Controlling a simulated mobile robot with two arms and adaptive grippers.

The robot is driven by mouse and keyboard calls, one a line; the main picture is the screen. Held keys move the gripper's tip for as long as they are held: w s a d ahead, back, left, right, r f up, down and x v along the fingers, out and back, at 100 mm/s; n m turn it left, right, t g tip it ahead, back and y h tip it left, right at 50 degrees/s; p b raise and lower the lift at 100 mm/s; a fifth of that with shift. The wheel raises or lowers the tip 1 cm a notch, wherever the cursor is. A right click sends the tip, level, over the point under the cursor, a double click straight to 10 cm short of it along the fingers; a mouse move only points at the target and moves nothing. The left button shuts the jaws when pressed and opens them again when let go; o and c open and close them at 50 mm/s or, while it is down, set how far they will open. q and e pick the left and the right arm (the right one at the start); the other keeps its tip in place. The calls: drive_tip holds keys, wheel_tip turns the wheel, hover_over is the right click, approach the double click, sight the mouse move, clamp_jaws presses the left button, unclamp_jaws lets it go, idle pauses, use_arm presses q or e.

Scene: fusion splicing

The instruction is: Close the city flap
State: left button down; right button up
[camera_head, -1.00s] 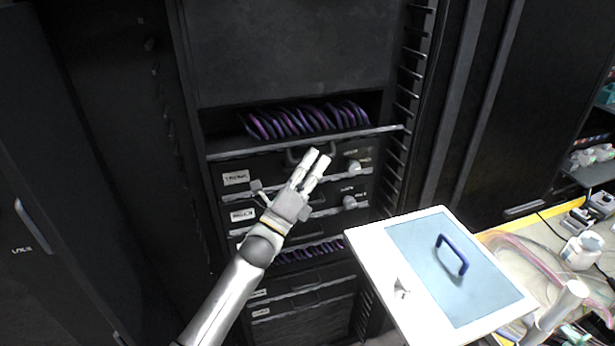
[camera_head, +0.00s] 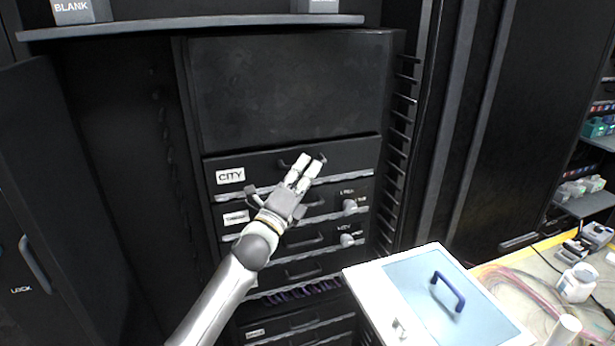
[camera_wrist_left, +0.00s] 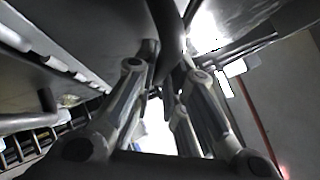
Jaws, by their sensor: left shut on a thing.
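The city flap (camera_head: 345,156) is a dark panel with a white CITY label at its left end. In the head view it stands upright, in line with the rack front, and no cables show behind it. My left gripper (camera_head: 309,163) is at the flap's dark handle (camera_head: 284,164), its two pale fingers reaching up to it. The left wrist view shows the fingers (camera_wrist_left: 166,95) closed around a dark curved bar, the handle. My right gripper is not in view.
More labelled flaps with handles sit below, one with purple cables (camera_head: 300,291) showing. A shelf (camera_head: 200,24) with a BLANK box (camera_head: 80,10) is above. A white case with a blue handle (camera_head: 448,291) stands at the front right.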

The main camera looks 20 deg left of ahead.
use_arm(q)
drive_tip(key=shift+w+a+r, duration=0.1)
drive_tip(key=shift+w+r, duration=0.1)
drive_tip(key=shift+r, duration=0.55)
drive_tip(key=shift+a+r+p, duration=0.1)
drive_tip(key=shift+r+p, duration=0.15)
drive_tip(key=shift+p, duration=0.05)
drive_tip(key=shift+a+r, duration=0.1)
drive_tip(key=c, duration=1.8)
unclamp_jaws()
drive_tip(key=shift+w, duration=0.1)
drive_tip(key=shift+o, duration=0.2)
drive_tip(key=shift+f, duration=0.45)
drive_tip(key=v, duration=1.2)
